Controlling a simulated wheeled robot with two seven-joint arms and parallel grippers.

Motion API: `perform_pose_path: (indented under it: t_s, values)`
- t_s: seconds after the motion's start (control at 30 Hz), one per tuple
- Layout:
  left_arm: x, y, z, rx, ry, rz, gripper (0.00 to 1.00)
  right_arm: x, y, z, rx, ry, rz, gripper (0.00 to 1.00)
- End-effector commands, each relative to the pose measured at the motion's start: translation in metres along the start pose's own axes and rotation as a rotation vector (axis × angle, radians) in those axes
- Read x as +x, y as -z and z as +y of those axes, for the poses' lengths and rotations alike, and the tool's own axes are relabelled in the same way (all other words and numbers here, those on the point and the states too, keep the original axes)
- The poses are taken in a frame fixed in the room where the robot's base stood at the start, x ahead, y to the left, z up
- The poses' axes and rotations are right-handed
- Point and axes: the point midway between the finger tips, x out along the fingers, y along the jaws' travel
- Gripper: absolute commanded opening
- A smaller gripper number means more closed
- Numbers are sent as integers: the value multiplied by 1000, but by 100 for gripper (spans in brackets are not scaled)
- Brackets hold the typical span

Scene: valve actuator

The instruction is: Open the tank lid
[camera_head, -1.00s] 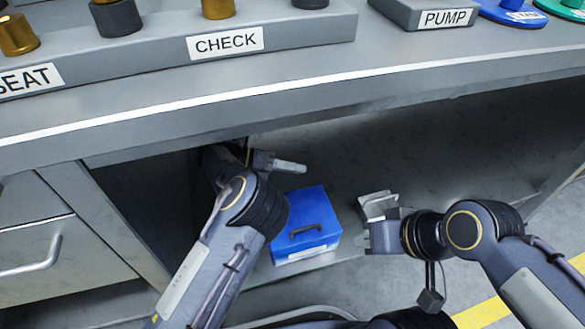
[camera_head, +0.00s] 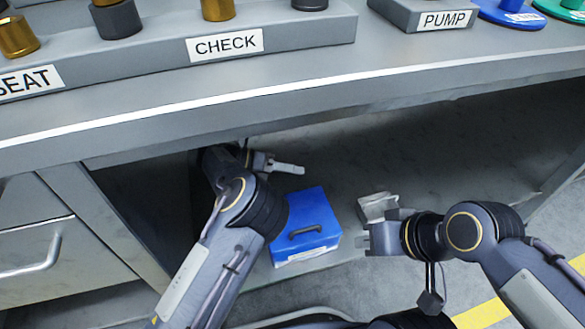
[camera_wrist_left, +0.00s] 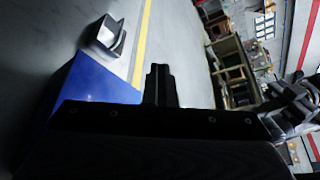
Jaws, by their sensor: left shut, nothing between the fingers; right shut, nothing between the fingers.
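A blue box (camera_head: 312,210), which looks like the tank, sits low under the workbench in the head view. Its blue top carries a dark handle (camera_head: 305,231), and a pale label strip shows along its front. Whether the lid is slightly raised is hard to tell. My left gripper (camera_head: 289,168) is shut and empty, behind the box's far edge. My right gripper (camera_head: 372,241) is shut and empty, to the right of the box and apart from it. In the left wrist view, the blue surface (camera_wrist_left: 92,85) is close at left, partly hidden by my dark gripper (camera_wrist_left: 160,78).
A small metal bracket-like piece (camera_head: 376,206) lies right of the box; it also shows in the left wrist view (camera_wrist_left: 108,36). The workbench (camera_head: 300,90) overhangs my arms, with drawers (camera_head: 30,240) at left. Floor is open to the right.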

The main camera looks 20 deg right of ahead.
Motion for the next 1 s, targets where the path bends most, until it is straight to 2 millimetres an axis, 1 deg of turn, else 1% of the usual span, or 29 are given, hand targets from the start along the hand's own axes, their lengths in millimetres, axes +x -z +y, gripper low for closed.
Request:
perform_pose_path:
  t_s: [0.7,0.73,0.77,0.97,1.0]
  values:
    - [0,0,0,0,0,0,0,0,0,0,0,0,0,0]
    - [0,0,0,0,0,0,2,0,0,0,0,0,0,0]
    - [0,0,0,0,0,0,6,0,0,0,0,0,0,0]
    - [0,0,0,0,0,0,32,0,0,0,0,0,0,0]
    - [0,0,0,0,0,0,33,0,0,0,0,0,0,0]
